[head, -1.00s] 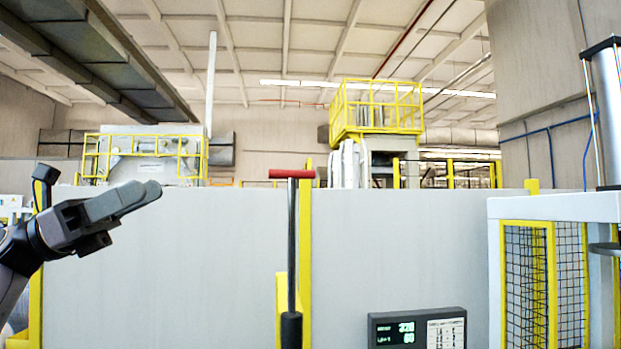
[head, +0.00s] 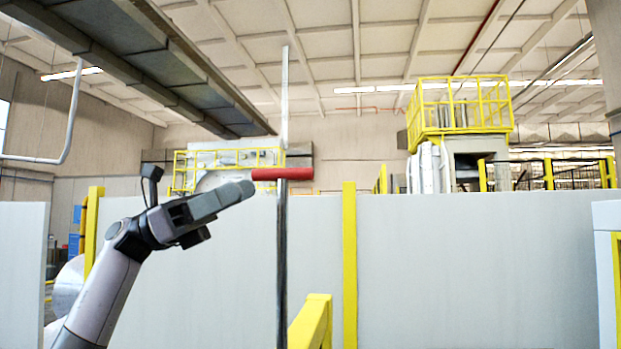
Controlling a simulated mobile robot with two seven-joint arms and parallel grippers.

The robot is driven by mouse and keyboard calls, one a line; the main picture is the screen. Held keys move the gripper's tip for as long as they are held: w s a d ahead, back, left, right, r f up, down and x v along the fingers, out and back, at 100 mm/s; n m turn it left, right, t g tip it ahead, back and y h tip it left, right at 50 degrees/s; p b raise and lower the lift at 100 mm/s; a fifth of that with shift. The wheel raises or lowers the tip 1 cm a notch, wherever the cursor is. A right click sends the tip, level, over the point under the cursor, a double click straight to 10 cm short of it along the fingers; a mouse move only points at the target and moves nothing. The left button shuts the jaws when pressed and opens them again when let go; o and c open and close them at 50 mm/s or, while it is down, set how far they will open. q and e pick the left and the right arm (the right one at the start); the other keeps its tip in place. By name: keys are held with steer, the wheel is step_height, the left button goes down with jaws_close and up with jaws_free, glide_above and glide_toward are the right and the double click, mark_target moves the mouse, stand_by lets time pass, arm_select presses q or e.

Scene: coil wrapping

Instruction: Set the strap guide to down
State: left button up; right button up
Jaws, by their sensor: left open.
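A dark upright lever rod (head: 281,262) with a red crossbar handle (head: 283,174) stands near the middle of the head view. It looks like the strap guide's lever, but no label shows; its foot is below the picture. My left gripper (head: 240,193) is open and empty. Its fingertips point right, just beside the left end of the red handle; I cannot tell whether they touch it. My right gripper is not in view.
A yellow rail (head: 312,322) stands low, just right of the rod. Grey wall panels (head: 450,270) with a yellow post (head: 349,265) are behind. A white machine frame (head: 606,270) is at the right edge. A yellow-railed platform (head: 460,110) is far back.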

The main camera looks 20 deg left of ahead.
mark_target(278, 175)
arm_select(q)
steer(key=p+x, duration=0.1)
steer(key=x, duration=0.5)
steer(key=shift+w+r, duration=0.1)
steer(key=shift+w, duration=0.15)
steer(key=shift+w+d+r+p, duration=0.1)
steer(key=shift+d+p, duration=0.05)
steer(key=shift+d, duration=0.2)
steer(key=shift+w+d+r+p, duration=0.1)
steer(key=shift+d+p, duration=0.05)
steer(key=shift+d, duration=0.2)
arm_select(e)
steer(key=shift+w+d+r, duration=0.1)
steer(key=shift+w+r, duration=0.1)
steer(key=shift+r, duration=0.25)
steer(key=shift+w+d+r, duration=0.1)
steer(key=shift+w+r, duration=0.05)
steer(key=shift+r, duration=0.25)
arm_select(q)
jaws_close()
